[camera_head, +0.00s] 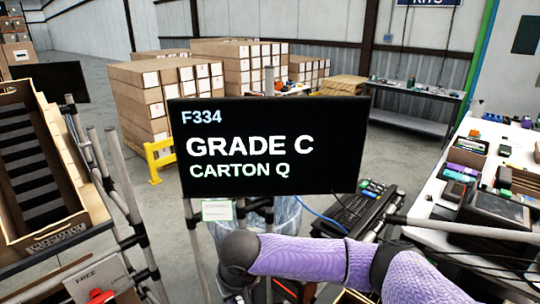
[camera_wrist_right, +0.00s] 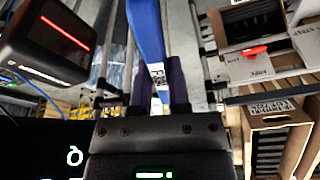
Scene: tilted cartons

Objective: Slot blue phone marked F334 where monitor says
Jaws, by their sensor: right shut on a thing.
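The monitor (camera_head: 265,148) in the head view reads F334, GRADE C, CARTON Q. In the right wrist view my right gripper (camera_wrist_right: 160,95) is shut on the blue phone (camera_wrist_right: 150,35), which extends up the picture from between the dark fingers. A white label with dark print (camera_wrist_right: 157,75) is on the phone near the fingers; I cannot read it surely. In the head view my purple right arm crosses the lower middle, and the phone does not show. A slotted carton (camera_head: 75,232) stands tilted at the left. My left gripper is not in view.
Another carton with a printed label (camera_wrist_right: 270,106) is at the right of the wrist view. A black box (camera_wrist_right: 45,45) with a red light line is at its upper left. A white bench (camera_head: 490,150) with several phones and a keyboard (camera_head: 358,207) are at the right of the head view.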

